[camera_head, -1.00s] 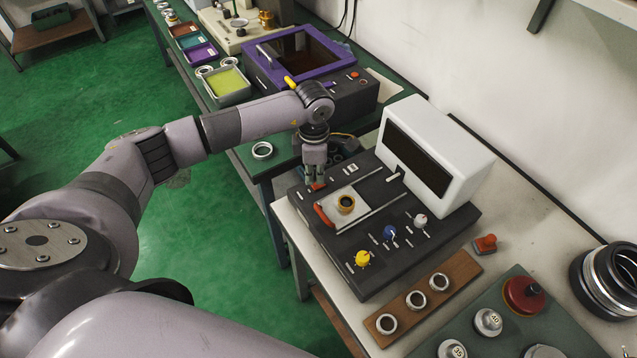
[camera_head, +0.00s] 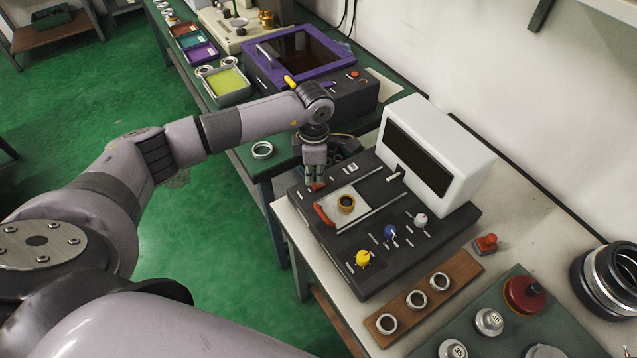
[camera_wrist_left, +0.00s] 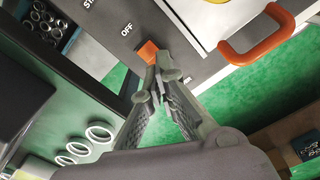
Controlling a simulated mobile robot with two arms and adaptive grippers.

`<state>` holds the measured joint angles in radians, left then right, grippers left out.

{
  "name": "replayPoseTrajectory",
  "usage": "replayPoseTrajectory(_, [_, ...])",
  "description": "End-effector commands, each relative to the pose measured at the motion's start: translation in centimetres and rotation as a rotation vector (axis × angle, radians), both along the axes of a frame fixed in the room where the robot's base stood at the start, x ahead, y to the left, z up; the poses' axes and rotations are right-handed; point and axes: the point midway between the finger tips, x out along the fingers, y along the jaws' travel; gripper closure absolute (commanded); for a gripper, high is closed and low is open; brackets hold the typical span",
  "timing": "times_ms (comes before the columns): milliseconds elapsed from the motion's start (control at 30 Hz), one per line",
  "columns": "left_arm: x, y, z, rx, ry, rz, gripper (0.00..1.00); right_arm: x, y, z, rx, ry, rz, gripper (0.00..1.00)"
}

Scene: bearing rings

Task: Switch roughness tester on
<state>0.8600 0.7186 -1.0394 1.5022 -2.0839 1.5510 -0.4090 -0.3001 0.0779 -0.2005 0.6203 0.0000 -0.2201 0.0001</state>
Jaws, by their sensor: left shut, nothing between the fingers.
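The roughness tester (camera_head: 345,265) is a dark box with a white screen housing (camera_head: 455,160) and a dark screen. It has yellow, blue and white knobs and a drawer-like plate with an orange handle (camera_head: 324,215), on which a brass ring (camera_head: 346,202) sits. My left gripper (camera_head: 315,182) points down at the tester's far left corner. In the left wrist view its fingers (camera_wrist_left: 158,62) are shut and empty, with the tips at an orange switch (camera_wrist_left: 147,50) beside the word OFF. The tips overlap the switch; contact cannot be told. My right gripper is not in view.
A wooden strip with several rings (camera_head: 450,272) lies in front of the tester. A purple-framed machine (camera_head: 310,62) stands on the green bench behind.

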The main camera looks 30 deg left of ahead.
Motion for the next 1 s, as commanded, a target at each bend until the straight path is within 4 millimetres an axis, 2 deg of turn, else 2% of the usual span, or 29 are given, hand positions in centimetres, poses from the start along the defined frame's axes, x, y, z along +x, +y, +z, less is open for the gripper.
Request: replayPoseTrajectory(1000, [0.0,0.0,-1.6,0.0,0.0,0.0,1.0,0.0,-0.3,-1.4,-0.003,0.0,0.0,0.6])
